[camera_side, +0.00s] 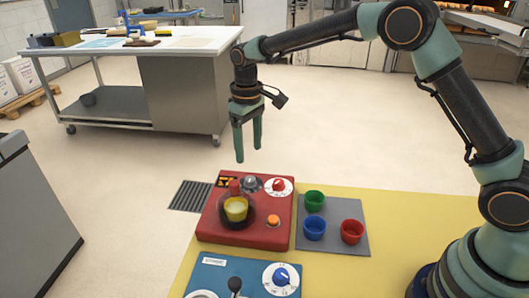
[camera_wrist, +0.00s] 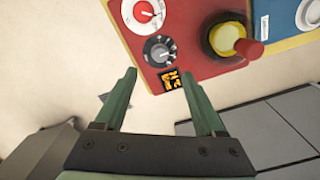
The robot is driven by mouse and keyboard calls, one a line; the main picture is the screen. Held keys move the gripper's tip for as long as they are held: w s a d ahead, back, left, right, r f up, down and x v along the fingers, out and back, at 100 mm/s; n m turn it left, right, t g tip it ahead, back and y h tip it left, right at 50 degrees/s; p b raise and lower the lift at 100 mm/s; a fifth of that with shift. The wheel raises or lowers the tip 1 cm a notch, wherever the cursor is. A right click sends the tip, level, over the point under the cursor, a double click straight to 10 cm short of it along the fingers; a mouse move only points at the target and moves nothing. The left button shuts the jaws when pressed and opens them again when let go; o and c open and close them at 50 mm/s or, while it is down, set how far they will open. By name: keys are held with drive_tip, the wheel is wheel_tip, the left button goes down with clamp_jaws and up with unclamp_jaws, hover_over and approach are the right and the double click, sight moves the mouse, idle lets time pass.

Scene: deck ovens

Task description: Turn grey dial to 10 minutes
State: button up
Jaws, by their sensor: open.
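The grey dial (camera_side: 249,181) sits near the back edge of a red panel (camera_side: 212,225), just left of a red dial (camera_side: 278,185) on a white disc. In the wrist view the grey dial (camera_wrist: 159,49) has a dark disc with light marks, too small to read. It lies just beyond my fingertips, between their lines. My gripper (camera_side: 248,153) is open and empty, pointing down, above and apart from the panel. Its green fingers also show in the wrist view (camera_wrist: 158,73), on either side of the space before the dial.
A grey mat (camera_side: 330,246) with green, blue and red cups lies right. A blue panel (camera_side: 240,272) stands in front. Space above the panel is free.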

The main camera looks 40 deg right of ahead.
drive_tip(key=shift+r, duration=1.65)
drive_tip(key=s+d+r+m+t, duration=0.1)
drive_tip(key=s+d+r+t, duration=0.1)
drive_tip(key=s+d+r, duration=0.4)
drive_tip(key=s+d+r+m+t, duration=0.1)
drive_tip(key=s+d+r+t, duration=0.15)
drive_tip(key=s+r, duration=0.45)
drive_tip(key=s+d+f+m+t, duration=0.1)
drive_tip(key=s+d+f, duration=0.2)
drive_tip(key=s, duration=0.6)
drive_tip(key=shift+f+m, duration=0.3)
drive_tip(key=shift+f, duration=0.55)
